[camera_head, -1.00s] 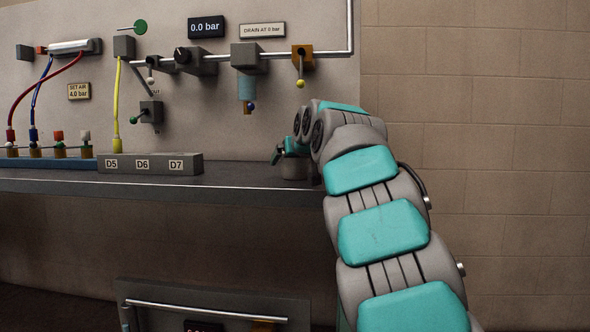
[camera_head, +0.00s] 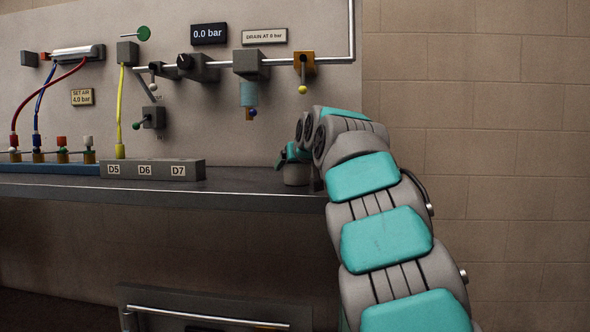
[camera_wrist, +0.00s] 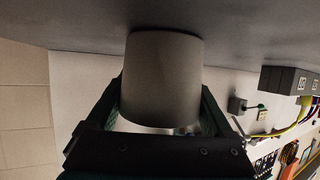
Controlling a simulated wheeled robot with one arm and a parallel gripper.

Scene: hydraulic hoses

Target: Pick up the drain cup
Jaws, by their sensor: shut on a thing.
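The drain cup (camera_wrist: 163,78) is a plain grey, slightly tapered cylinder. In the wrist view, which looks upside down, its far end meets the dark bench top, so it appears to stand on the bench. My gripper (camera_wrist: 160,105) has one finger on each side of the cup and is shut on it. In the head view the cup (camera_head: 296,175) shows only partly, below my gripper (camera_head: 290,155), near the bench's right end. My wrist hides part of it there. The cup's inside is not clearly visible.
A grey block marked D5, D6 and D7 (camera_head: 152,169) sits on the bench (camera_head: 235,190) left of the cup. A filter bowl (camera_head: 248,95) and an orange valve (camera_head: 304,64) hang on the panel above. Bare bench lies between block and cup.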

